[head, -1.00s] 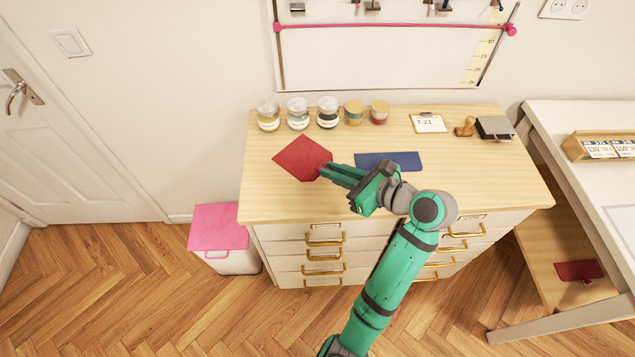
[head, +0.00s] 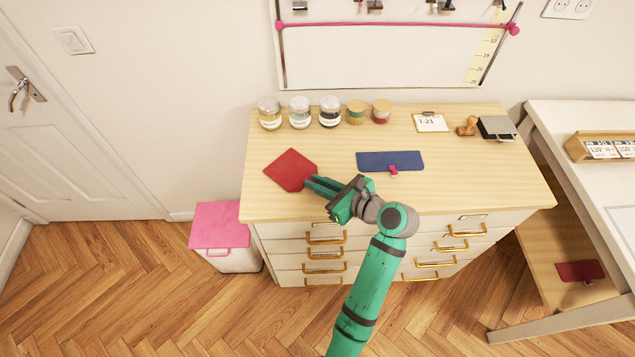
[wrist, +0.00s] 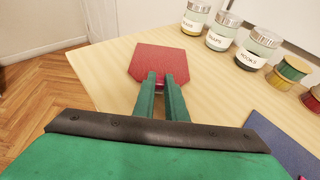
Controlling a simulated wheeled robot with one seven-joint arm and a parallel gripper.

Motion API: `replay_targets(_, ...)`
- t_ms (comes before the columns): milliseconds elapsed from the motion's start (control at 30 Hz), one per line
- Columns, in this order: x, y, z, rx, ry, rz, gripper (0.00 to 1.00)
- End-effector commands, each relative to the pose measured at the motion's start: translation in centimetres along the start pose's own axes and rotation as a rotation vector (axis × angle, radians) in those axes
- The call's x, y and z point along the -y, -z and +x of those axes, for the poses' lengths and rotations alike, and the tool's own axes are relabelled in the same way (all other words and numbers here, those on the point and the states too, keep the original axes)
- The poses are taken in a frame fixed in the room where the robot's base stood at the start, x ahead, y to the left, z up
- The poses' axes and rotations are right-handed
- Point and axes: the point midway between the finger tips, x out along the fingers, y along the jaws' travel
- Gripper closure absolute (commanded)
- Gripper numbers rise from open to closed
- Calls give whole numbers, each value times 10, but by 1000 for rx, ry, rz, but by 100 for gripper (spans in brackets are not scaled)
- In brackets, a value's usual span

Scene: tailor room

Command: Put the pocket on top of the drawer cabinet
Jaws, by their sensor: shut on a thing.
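The red pocket (head: 291,171) is a flat piece with a pointed edge, over the left part of the drawer cabinet's (head: 460,190) light wooden top. It also shows in the wrist view (wrist: 163,60), ahead of the fingers. My gripper (head: 311,184) is shut on the pocket's near edge, its green fingers (wrist: 162,80) close together. The pocket lies flat, at or just above the top; I cannot tell whether it touches. The fingers hide a bit of its near edge.
A blue flat piece (head: 390,160) with a pink tab lies right of my gripper. Jars (head: 300,113) and spools (head: 381,111) line the back; a clipboard (head: 431,122) and stamp (head: 467,126) stand back right. A pink-lidded bin (head: 220,226) is at left, another red piece (head: 580,271) on the low right shelf.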

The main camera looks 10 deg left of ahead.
Motion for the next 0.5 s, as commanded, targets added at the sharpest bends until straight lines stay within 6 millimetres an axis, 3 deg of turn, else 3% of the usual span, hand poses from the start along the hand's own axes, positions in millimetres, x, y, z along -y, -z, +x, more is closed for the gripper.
replay_targets(167, 0, 2, 1, 0, 0, 1, 100)
replay_targets(200, 0, 3, 1, 0, 0, 1, 86)
replay_targets(267, 0, 2, 1, 0, 0, 1, 72)
replay_targets(300, 0, 2, 1, 0, 0, 1, 70)
replay_targets(500, 0, 2, 1, 0, 0, 0, 70)
